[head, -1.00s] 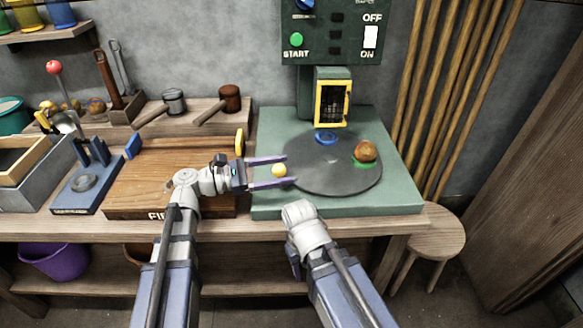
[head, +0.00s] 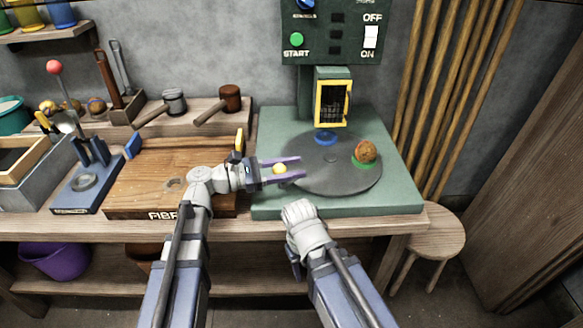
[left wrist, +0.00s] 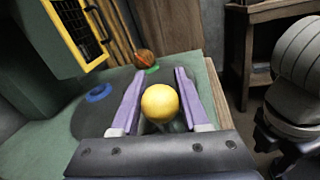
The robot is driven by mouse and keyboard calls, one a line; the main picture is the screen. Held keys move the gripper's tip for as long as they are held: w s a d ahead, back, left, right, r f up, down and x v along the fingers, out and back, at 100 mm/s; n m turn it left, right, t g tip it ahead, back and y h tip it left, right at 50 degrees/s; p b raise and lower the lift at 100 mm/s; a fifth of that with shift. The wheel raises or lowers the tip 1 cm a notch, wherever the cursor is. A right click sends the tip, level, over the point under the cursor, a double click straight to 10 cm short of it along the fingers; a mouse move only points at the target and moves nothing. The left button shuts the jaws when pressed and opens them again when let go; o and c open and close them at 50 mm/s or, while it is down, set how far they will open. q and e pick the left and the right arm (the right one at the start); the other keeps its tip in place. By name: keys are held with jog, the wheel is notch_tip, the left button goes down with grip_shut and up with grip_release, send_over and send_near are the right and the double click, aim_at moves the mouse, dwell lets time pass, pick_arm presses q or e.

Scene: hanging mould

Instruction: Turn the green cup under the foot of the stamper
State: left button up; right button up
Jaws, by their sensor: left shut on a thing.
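The green cup (head: 364,164) sits on the right side of the dark round turntable (head: 330,178), with a mottled brown-orange ball in it; it also shows in the left wrist view (left wrist: 151,69). The stamper (head: 333,97), green with a yellow-framed grille, stands at the back of the turntable. A blue cup (head: 326,138) is below its front. My left gripper (head: 301,169) is shut on the yellow knob (head: 279,169) at the turntable's left edge, a purple finger on either side. My right arm (head: 308,232) is at the front; its fingers cannot be made out clearly.
The turntable stands on a green base (head: 400,200) on the wooden bench. A panel (head: 333,35) with START and ON/OFF is above. A wooden board (head: 140,180) is at left, poles (head: 440,90) and a stool (head: 432,240) at right.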

pick_arm(q)
grip_shut()
dwell(0.8)
